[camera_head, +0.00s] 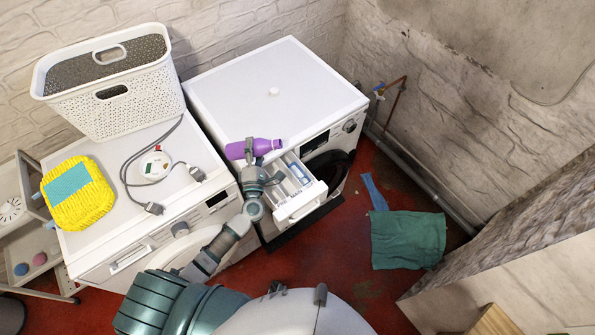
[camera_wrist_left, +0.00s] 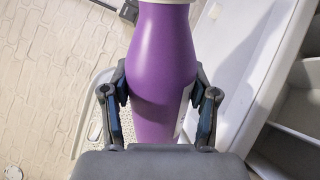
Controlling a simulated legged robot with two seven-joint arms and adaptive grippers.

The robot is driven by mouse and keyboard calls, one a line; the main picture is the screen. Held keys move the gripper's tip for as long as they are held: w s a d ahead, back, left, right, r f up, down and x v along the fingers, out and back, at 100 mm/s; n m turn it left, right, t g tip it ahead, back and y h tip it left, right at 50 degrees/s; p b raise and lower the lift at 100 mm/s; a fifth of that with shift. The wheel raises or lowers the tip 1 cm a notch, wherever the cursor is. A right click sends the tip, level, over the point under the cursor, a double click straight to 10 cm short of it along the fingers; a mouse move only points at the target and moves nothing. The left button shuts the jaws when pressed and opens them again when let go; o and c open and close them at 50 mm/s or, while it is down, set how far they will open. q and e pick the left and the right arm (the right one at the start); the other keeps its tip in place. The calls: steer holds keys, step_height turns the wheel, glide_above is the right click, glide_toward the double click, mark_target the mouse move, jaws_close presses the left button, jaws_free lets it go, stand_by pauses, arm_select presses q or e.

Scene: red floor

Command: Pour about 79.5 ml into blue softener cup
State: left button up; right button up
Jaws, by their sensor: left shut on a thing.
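A purple bottle (camera_head: 262,147) lies on its side in the air in the head view, beside the front edge of the right-hand machine. My left gripper (camera_head: 249,155) is shut on it. In the left wrist view the bottle (camera_wrist_left: 163,60) sits between both fingers (camera_wrist_left: 160,95), with a pale neck at the top edge; its mouth is out of frame. The machine's drawer (camera_head: 300,204) is pulled out, just right of and below the bottle. A small blue part (camera_head: 300,172), seemingly the softener cup, shows inside the drawer. Any liquid is too small to see. My right gripper is not in view.
The right-hand white machine (camera_head: 270,85) has a clear top with one small knob. The left-hand machine carries a white basket (camera_head: 120,100), yellow bundle (camera_head: 78,195), dark cable (camera_head: 130,170) and round white device (camera_head: 155,165). A green cloth (camera_head: 408,240) lies on the red floor.

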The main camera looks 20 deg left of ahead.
mark_target(263, 142)
arm_select(q)
steer(key=shift+d+r+n, duration=0.1)
steer(key=shift+r+n, duration=0.1)
steer(key=shift+n, duration=0.1)
steer(key=r+n+p, duration=0.1)
steer(key=d+n+g+y, duration=0.1)
steer(key=n, duration=0.1)
steer(key=shift+w+d+r+p, duration=0.15)
steer(key=shift+r+p, duration=0.2)
steer(key=n, duration=0.1)
steer(key=d+n, duration=0.1)
steer(key=r+n+p, duration=0.1)
steer(key=shift+w+d+n+g+y, duration=0.15)
steer(key=shift+d+n+g+y, duration=0.15)
steer(key=shift+n, duration=0.1)
steer(key=n, duration=0.2)
steer(key=r+n+g+p, duration=0.1)
steer(key=shift+n, duration=0.4)
steer(key=n, duration=0.2)
steer(key=shift+n+p, duration=0.3)
steer(key=shift+n, duration=0.1)
steer(key=shift+f+n+g, duration=0.3)
steer(key=shift+n, duration=0.5)
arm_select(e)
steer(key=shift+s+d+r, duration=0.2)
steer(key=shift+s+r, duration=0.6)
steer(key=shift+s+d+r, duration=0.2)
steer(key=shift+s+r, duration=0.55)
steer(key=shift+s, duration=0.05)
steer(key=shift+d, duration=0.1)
